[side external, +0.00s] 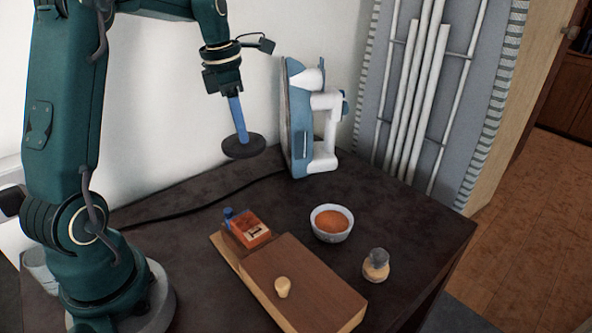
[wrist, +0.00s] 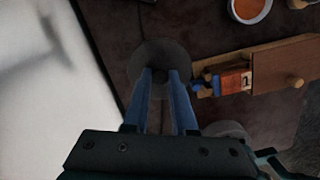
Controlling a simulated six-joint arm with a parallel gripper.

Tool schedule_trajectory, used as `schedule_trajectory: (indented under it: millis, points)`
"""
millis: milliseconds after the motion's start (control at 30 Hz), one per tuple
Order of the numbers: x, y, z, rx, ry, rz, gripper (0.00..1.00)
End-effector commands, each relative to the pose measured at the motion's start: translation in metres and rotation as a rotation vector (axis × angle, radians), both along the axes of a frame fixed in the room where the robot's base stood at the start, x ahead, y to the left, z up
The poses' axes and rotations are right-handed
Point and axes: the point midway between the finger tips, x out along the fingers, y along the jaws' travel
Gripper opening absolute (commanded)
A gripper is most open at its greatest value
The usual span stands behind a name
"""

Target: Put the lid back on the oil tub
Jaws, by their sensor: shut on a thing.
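My gripper (side external: 237,121) has blue fingers that point down and are shut on a dark round lid (side external: 243,147). The lid hangs above the back of the dark worktop, near the white wall and left of the iron. In the wrist view the lid (wrist: 160,58) shows beyond the fingertips (wrist: 160,82), which hide part of it. No vessel is clearly marked as the oil tub. A pale bowl (side external: 326,235) with orange contents stands open on the worktop, right of and below the lid in the side view. A pale cup-like vessel (side external: 38,268) is partly hidden at the far left.
A wooden box (side external: 303,282) with a pale knob carries an orange-red pack (side external: 250,230) with a blue part at its end. A small jar (side external: 376,265) stands right of it. The upright iron (side external: 305,125) is close to the lid, its dark cord running left.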

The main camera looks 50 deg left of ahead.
Motion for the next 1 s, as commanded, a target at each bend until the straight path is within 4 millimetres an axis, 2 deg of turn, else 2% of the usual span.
schedule_trajectory:
  millis: [33,200,400,500,700,1000]
  points:
    - [0.015,-0.019,0.000,0.001,-0.001,-0.079,0.00]
    - [0.050,-0.083,-0.003,0.002,-0.001,-0.310,0.00]
    - [0.065,-0.154,-0.011,0.001,0.004,-0.521,0.00]
    - [0.066,-0.177,-0.016,-0.001,0.010,-0.585,0.00]
    - [0.062,-0.196,-0.023,-0.004,0.022,-0.634,0.00]
    - [0.061,-0.196,-0.044,-0.005,0.025,-0.634,0.00]
